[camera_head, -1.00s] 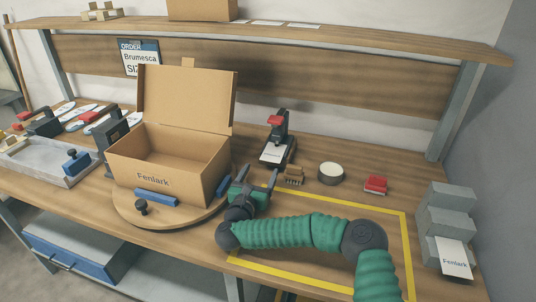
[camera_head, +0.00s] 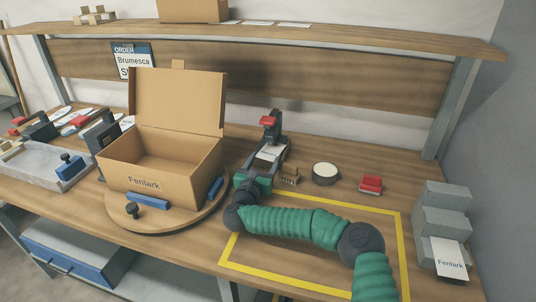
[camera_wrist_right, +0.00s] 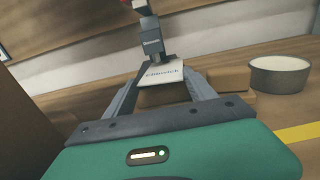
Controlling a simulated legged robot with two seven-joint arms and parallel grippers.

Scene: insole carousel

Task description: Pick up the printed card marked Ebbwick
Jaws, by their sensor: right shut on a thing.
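The white printed card (camera_head: 270,153) lies at the stamp press (camera_head: 271,128), which has a red top. In the right wrist view the card (camera_wrist_right: 162,73) reads Ebbwick and sits between the two fingertips, below the press head. My right gripper (camera_head: 263,161) is shut on this card, with a finger at each side of it. I cannot tell whether the card still rests on the press base. My left gripper is not in view.
An open cardboard box (camera_head: 144,184) marked Fenlark stands on a round turntable (camera_head: 185,222) left of my right gripper. A wooden brush (camera_head: 290,176), a round tin (camera_head: 325,174) and a red-topped item (camera_head: 370,184) lie to the right. A grey stand (camera_head: 440,205) holds a Fenlark card (camera_head: 449,258).

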